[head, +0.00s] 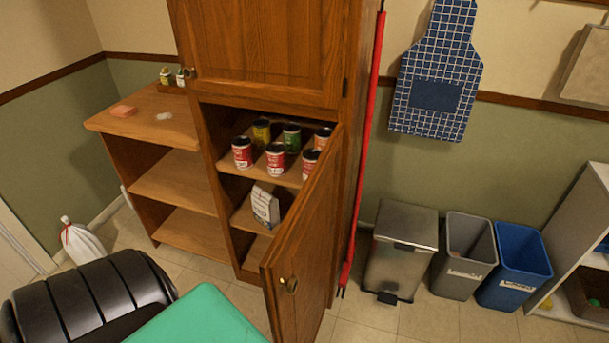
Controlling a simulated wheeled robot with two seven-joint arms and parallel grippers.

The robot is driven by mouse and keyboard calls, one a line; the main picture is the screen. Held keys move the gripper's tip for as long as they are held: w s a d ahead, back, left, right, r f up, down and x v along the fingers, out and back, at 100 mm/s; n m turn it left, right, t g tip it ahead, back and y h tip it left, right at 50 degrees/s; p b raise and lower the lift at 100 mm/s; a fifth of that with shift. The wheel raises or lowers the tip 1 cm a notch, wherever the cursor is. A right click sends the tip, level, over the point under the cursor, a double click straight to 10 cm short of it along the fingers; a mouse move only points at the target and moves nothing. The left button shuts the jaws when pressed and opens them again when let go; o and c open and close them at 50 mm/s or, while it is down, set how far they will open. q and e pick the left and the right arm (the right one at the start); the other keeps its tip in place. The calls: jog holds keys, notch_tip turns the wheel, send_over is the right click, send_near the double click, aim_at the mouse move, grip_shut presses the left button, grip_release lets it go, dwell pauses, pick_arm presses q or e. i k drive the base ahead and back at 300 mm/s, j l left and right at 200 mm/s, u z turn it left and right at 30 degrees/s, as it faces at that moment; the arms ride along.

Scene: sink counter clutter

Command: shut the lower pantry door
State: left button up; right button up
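The lower pantry door (309,244) is wooden and stands wide open. It is hinged on the right side of the wooden pantry cabinet (219,215) and swings out toward me. A small round knob (291,286) sits near the door's free edge. The upper pantry door (266,45) is shut, with its knob at its lower left. Several cans (276,158) stand on the pantry's upper shelf, and a white bag (265,205) stands on the shelf below. Neither of my grippers is in view.
A black ribbed object (88,302) and a green surface (197,318) fill the lower left foreground. An open shelf unit (172,177) adjoins the pantry's left side. A metal bin (401,252), a grey bin (464,257) and a blue bin (514,265) stand right of the door. A red pole (363,150) leans beside the pantry.

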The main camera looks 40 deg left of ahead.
aim_at(295, 269)
jog(key=l+u, duration=0.15)
jog(key=u, duration=1.15)
